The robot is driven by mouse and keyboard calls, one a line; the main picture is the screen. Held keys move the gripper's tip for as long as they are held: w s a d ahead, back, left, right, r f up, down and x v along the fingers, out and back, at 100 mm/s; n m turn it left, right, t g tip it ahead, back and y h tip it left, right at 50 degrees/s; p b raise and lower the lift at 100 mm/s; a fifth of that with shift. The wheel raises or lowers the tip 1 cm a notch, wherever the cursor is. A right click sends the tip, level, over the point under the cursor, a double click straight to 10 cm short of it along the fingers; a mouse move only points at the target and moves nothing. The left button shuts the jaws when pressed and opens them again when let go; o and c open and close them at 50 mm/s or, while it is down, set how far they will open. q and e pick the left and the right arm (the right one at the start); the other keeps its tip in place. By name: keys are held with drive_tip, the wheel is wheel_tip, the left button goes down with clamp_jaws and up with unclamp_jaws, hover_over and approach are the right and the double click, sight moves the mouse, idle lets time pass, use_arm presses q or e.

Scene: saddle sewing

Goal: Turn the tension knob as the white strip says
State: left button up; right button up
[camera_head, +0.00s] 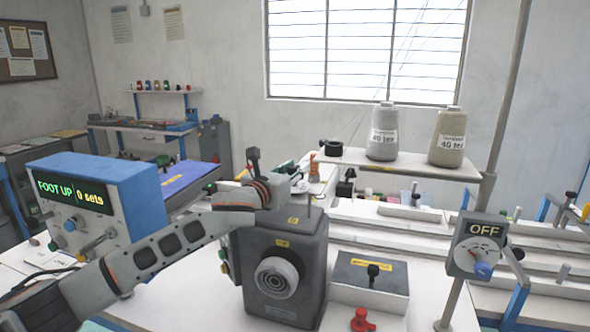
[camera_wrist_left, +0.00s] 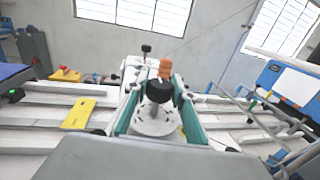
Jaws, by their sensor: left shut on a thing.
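In the left wrist view, a black knob (camera_wrist_left: 157,90) stands over a pale round plate (camera_wrist_left: 154,122) with dark marks. An orange piece (camera_wrist_left: 165,69) shows at its top or just behind it. My left gripper (camera_wrist_left: 158,84) has its two fingers on either side of the knob, shut on it. In the head view my left arm reaches from the lower left behind the dark grey machine head (camera_head: 284,262); its fingertips are mostly hidden there. The orange piece also shows there (camera_head: 314,164). I cannot make out the white strip or its words. My right gripper is not in view.
A blue box (camera_head: 100,200) with a green display reading "FOOT UP" and "0 sets" stands left. Two thread cones (camera_head: 382,135) stand on a shelf at the back. A switch box (camera_head: 478,245) reading "OFF" is on a pole at right. A red knob (camera_head: 361,320) is at the front.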

use_arm(q)
drive_tip(key=shift+a+h, duration=0.1)
drive_tip(key=shift+h, duration=0.2)
drive_tip(key=shift+w+m+g+h, duration=0.1)
drive_tip(key=shift+m+g+h, duration=1)
drive_tip(key=shift+m+h, duration=0.3)
drive_tip(key=shift+m+g+h+b, duration=0.35)
drive_tip(key=shift+m+g+h, duration=0.25)
drive_tip(key=shift+g+h, duration=0.2)
drive_tip(key=shift+f+m+g+h+b, duration=0.15)
drive_tip(key=shift+m+g+h+b, duration=0.45)
drive_tip(key=shift+g, duration=0.1)
drive_tip(key=shift+f+m+g+h+b, duration=0.1)
drive_tip(key=shift+m+g+h+b, duration=0.35)
drive_tip(key=shift+g+b, duration=0.25)
drive_tip(key=shift+m+b, duration=0.25)
drive_tip(key=shift+b, duration=0.15)
drive_tip(key=shift+m+g+h+b, duration=0.45)
drive_tip(key=shift+g+b, duration=0.35)
drive_tip(key=shift+b, duration=0.1)
drive_tip(key=shift+g+b, duration=0.3)
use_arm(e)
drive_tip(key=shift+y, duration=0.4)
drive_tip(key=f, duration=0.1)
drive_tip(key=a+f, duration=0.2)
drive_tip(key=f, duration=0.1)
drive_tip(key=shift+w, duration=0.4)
